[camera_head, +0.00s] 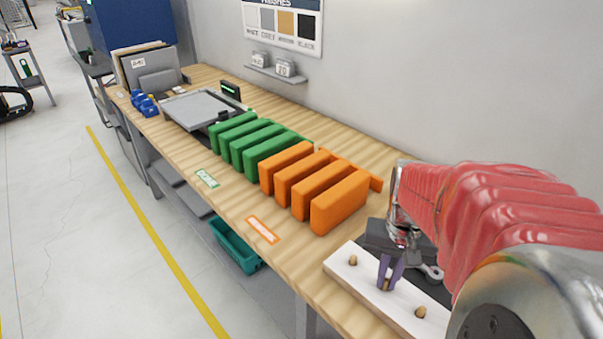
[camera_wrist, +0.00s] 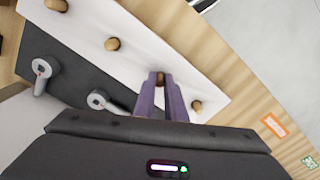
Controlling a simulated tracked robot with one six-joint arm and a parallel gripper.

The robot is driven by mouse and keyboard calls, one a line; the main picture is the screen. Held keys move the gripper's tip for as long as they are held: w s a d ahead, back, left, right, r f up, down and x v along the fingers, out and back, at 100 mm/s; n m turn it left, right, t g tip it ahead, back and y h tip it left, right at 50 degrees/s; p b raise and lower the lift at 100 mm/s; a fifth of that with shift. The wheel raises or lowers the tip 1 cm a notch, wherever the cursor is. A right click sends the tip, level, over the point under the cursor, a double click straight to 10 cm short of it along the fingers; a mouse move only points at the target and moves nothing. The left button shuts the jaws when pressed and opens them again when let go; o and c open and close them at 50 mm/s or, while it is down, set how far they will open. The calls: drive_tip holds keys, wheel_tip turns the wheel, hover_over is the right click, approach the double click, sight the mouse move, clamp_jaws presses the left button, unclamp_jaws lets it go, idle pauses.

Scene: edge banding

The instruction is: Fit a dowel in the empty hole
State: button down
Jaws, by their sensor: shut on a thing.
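A white board (camera_head: 340,263) lies at the front edge of the bench and carries a row of wooden dowels. In the head view one dowel (camera_head: 352,260) stands to the left of my gripper and another (camera_head: 420,312) to its right. My gripper (camera_head: 387,284) has purple fingers pointing down at the board, shut on a wooden dowel (camera_wrist: 160,78). The held dowel is in line with the row, at or just above the board. The fingers hide its lower end, so I cannot tell how deep it sits. The wrist view shows standing dowels (camera_wrist: 112,44) and (camera_wrist: 197,107) on either side.
A dark plate with metal clamps (camera_wrist: 41,68) lies beside the board. Orange holders (camera_head: 340,201) and green holders (camera_head: 270,152) stand along the bench to the left. An orange-bordered label (camera_head: 262,230) lies near the front edge. A teal bin (camera_head: 233,246) sits below.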

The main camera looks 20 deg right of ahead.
drive_tip(key=c, duration=1.7)
unclamp_jaws()
drive_tip(key=shift+c, duration=0.2)
drive_tip(key=shift+r, duration=0.1)
drive_tip(key=shift+r, duration=2.4)
drive_tip(key=shift+w+f, duration=0.15)
drive_tip(key=shift+f, duration=0.15)
drive_tip(key=w+a+r+n+t, duration=0.1)
drive_tip(key=a+r+n+t, duration=0.1)
drive_tip(key=a, duration=0.7)
drive_tip(key=w+a+r+n+t, duration=0.1)
drive_tip(key=a+r+n+t, duration=0.2)
drive_tip(key=a+n, duration=0.3)
drive_tip(key=a+r, duration=0.1)
drive_tip(key=a, duration=0.2)
drive_tip(key=shift+a+r+t, duration=0.15)
drive_tip(key=shift+a+t, duration=0.1)
drive_tip(key=shift+t, duration=0.05)
